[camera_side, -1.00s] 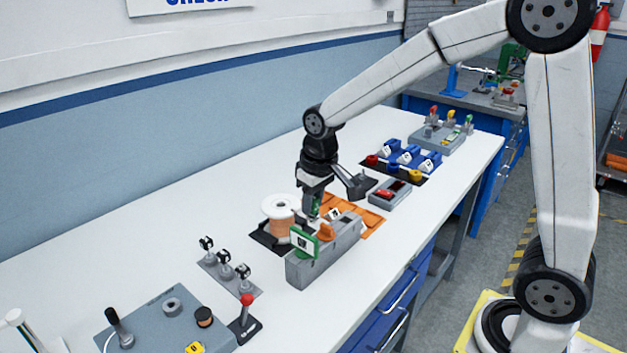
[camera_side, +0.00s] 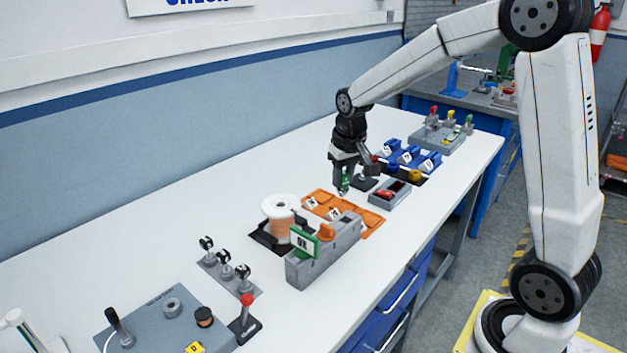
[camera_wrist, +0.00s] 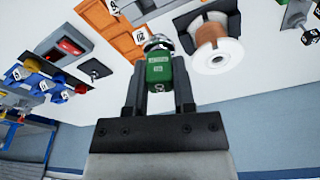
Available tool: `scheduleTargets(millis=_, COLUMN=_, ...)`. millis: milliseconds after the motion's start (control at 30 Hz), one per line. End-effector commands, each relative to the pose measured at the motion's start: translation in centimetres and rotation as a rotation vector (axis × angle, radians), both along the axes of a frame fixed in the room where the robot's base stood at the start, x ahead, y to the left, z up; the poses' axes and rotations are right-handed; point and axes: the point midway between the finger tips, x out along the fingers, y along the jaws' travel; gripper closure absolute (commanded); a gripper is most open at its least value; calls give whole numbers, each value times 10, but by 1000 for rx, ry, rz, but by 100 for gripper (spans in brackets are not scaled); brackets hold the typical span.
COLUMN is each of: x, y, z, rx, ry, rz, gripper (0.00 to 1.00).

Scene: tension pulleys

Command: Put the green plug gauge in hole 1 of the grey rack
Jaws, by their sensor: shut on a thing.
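The green plug gauge (camera_side: 345,183) is held in my gripper (camera_side: 343,188), above the white bench just behind the orange tray. In the wrist view the green gauge (camera_wrist: 159,68) sits between both fingers of my gripper (camera_wrist: 158,80), its metal end pointing away from the palm. The grey rack appears to be the long grey block (camera_side: 325,262) with a green-framed OK sign and an orange piece on top. It lies in front and to the left of my gripper, apart from it. It is partly visible in the wrist view (camera_wrist: 140,12). Hole 1 cannot be made out.
An orange tray (camera_side: 372,226) with numbered cards lies between gripper and block. A copper spool (camera_side: 281,222) stands left of the block. A grey tray (camera_side: 378,199) with red pieces and blue holders (camera_side: 408,155) are to the right. Open bench lies behind and left.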

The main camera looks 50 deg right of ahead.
Motion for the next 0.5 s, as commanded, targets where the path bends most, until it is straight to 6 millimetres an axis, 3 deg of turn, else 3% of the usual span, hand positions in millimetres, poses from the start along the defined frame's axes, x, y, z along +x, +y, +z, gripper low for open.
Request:
scheduleTargets(millis=167, x=-1, y=-17, z=2, rx=-1, ry=-2, rz=-53, gripper=100)
scheduleTargets(millis=500, x=-2, y=-18, z=-1, rx=-1, ry=-1, rz=-57, gripper=100)
